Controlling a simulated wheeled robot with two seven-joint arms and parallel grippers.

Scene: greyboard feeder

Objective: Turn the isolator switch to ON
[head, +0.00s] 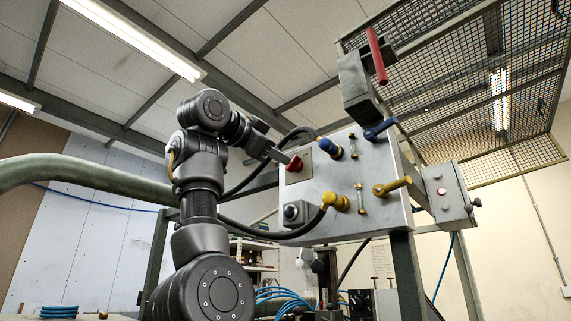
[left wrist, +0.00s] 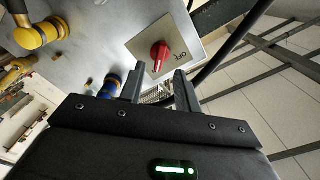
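The isolator switch is a red knob (head: 294,163) on a square grey plate at the upper left of a grey panel box (head: 330,190). In the left wrist view the red knob (left wrist: 160,56) sits on its metal plate (left wrist: 192,42), with dark lettering that looks like OFF beside it. My left gripper (head: 282,157) is at the knob's left side in the head view. In the left wrist view its two fingers (left wrist: 159,78) are apart, with the knob showing beyond and between their tips. Whether they touch it is unclear. My right gripper is not in view.
A blue-collared fitting (head: 331,149), a yellow hose fitting (head: 335,201), a yellow handle (head: 391,187) and a black button (head: 297,213) crowd the panel. A red lever (head: 377,56) rises above it. A black hose passes close to my left gripper.

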